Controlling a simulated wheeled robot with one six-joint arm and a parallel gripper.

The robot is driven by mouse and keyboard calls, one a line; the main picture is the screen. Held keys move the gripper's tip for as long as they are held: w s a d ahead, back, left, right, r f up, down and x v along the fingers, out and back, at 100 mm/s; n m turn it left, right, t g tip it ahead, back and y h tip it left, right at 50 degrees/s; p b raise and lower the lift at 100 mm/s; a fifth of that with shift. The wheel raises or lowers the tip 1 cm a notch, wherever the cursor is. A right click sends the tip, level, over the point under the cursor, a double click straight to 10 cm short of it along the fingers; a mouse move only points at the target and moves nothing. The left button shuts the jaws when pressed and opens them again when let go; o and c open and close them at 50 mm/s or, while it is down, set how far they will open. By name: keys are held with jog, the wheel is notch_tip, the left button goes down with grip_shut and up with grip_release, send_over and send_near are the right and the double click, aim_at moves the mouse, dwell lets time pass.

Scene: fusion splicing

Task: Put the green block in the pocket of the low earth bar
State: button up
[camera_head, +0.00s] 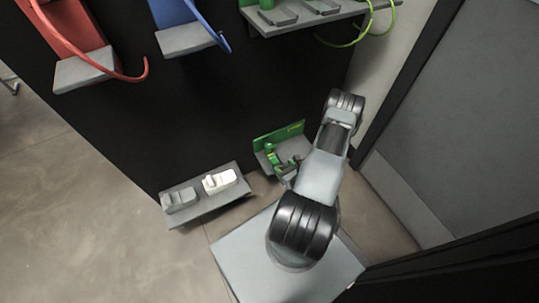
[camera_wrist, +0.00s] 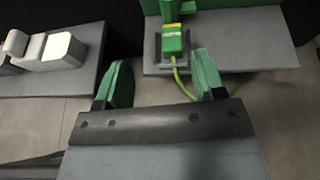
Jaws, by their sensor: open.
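The green block (camera_wrist: 172,38), with a small yellow label, stands in a grey pocket (camera_wrist: 153,55) on the grey shelf of the low earth bar (camera_wrist: 240,57). A thin green cable runs from its lower end toward my gripper. In the head view the low earth bar (camera_head: 290,130) is low on the dark wall, with its green back plate partly hidden by my arm. My gripper (camera_wrist: 163,78) is open, its two green fingers apart and empty, just in front of the block and not touching it. How deep the block sits is hard to tell.
A grey shelf with a white block (camera_head: 219,181) and a grey block (camera_head: 180,200) is left of the earth bar. Higher up are red (camera_head: 85,70), blue (camera_head: 187,40) and green (camera_head: 310,18) shelves with hanging cables. Grey cabinet doors stand at right.

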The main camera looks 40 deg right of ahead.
jog(key=w+a+r+n+g+y, duration=0.3)
jog(key=a+r+n+y, duration=0.4)
jog(key=r+n, duration=0.25)
jog(key=w+a+r+n+g+y, duration=0.35)
jog(key=a+r+n+y, duration=0.25)
jog(key=a+r+n, duration=0.3)
jog(key=s+a+r+n+g+h, duration=0.3)
jog(key=s+a+r+n+g, duration=0.15)
jog(key=r+n+g, duration=0.35)
jog(key=s+d+r+n+t+h, duration=0.2)
jog(key=s+r+n+t+h, duration=0.1)
jog(key=r+n+h, duration=0.6)
jog(key=shift+s+r+n, duration=0.55)
jog(key=shift+s+r, duration=0.05)
jog(key=shift+s, duration=0.1)
jog(key=shift+t, duration=0.25)
